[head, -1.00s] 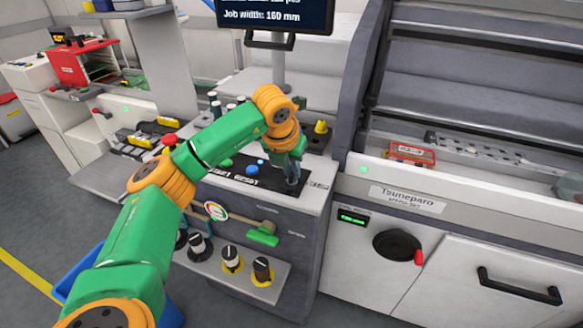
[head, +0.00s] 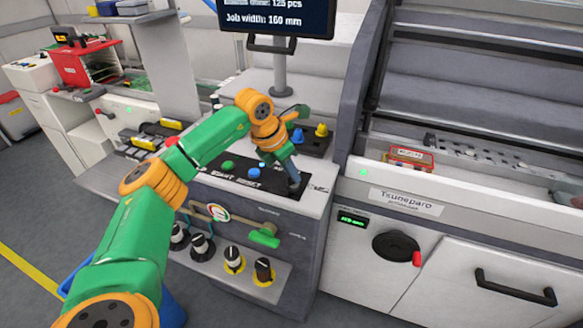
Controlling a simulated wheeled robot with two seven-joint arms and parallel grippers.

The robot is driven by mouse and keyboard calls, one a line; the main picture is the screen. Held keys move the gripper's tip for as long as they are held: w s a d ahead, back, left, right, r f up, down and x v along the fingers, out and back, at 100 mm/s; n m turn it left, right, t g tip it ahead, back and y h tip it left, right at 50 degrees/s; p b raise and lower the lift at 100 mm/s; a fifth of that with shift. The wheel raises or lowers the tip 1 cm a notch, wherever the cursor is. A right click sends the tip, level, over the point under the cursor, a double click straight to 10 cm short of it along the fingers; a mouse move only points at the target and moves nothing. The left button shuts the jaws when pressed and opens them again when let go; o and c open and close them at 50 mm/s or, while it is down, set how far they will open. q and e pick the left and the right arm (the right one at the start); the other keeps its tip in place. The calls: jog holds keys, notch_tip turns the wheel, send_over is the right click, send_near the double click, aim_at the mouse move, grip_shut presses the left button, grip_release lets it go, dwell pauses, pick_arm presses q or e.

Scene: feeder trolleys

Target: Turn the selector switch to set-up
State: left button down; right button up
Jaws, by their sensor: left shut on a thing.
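My left gripper (head: 294,184) reaches down onto the right end of the black control panel (head: 225,176) on the grey console. It is shut on the selector switch, which its fingers hide almost wholly, so I cannot tell which way the knob points. The gripper is tilted, with its wrist up and to the left of its fingertips. The lettering beside the switch is too small to read. My right gripper is not in view.
A blue button (head: 253,172) and a green button (head: 228,165) sit left of the gripper. A yellow knob (head: 321,131) stands behind it. A green-handled valve (head: 264,238) and several black knobs are on the console's front below. A screen (head: 278,16) rises behind.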

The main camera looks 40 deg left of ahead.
pick_arm(q)
jog(key=m+p, duration=0.1)
jog(key=m+h+p, duration=0.1)
jog(key=m, duration=0.1)
jog(key=shift+w+a+r+g, duration=0.1)
jog(key=shift+r+g, duration=0.1)
jog(key=shift+g, duration=0.1)
jog(key=shift+f+m+g+h+p, duration=0.1)
jog(key=shift+m+g+h+p, duration=0.3)
jog(key=shift+m, duration=0.9)
jog(key=c, duration=0.9)
grip_release()
jog(key=shift+w+f, duration=0.1)
jog(key=b+v, duration=0.1)
jog(key=v, duration=0.6)
jog(key=shift+a, duration=0.1)
